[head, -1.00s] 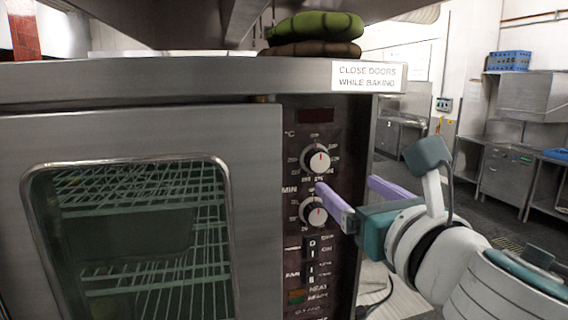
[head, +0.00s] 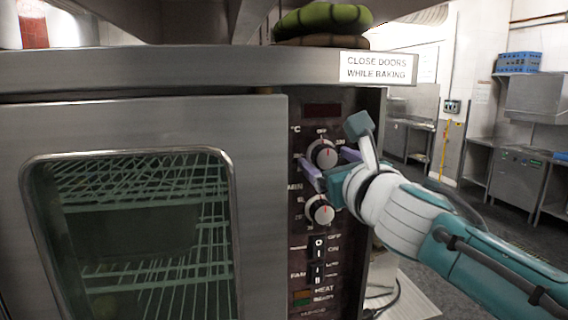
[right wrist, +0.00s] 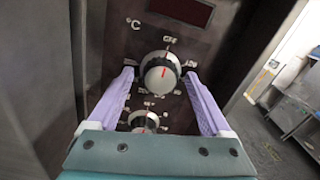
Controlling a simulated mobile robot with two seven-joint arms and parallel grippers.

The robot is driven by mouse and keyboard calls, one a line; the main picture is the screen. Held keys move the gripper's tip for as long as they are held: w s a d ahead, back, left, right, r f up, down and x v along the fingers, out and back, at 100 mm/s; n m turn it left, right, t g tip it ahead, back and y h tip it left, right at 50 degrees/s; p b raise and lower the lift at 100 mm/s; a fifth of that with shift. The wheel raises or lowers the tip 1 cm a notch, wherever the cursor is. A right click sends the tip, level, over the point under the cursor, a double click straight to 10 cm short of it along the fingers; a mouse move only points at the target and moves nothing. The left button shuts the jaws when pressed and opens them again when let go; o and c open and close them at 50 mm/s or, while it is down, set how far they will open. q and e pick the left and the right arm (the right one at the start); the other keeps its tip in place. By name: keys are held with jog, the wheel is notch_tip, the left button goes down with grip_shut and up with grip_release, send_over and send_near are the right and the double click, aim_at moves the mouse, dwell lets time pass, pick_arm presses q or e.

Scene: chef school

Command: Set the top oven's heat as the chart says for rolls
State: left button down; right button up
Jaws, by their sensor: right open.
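The oven (head: 160,115) has a dark control panel right of its glass door. The upper knob (head: 322,154), silver with a red mark and °C beside it, also shows in the right wrist view (right wrist: 163,75). Its mark points roughly up, near OFF. The lower knob (head: 320,210) sits below, partly hidden behind my gripper in the right wrist view (right wrist: 144,121). My right gripper (head: 326,161) is open, its lilac fingers either side of the upper knob in the right wrist view (right wrist: 160,76); contact is not clear. No heat chart is readable. My left gripper is not in view.
A sign (head: 378,67) reading "CLOSE DOORS WHILE BAKING" is on the oven's top edge. Green and brown oven mitts (head: 322,20) lie above. Rocker switches (head: 318,247) are below the knobs. Open floor and steel cabinets (head: 518,175) are at the right.

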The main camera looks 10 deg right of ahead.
jog(key=c, duration=1.2)
jog(key=shift+o, duration=0.2)
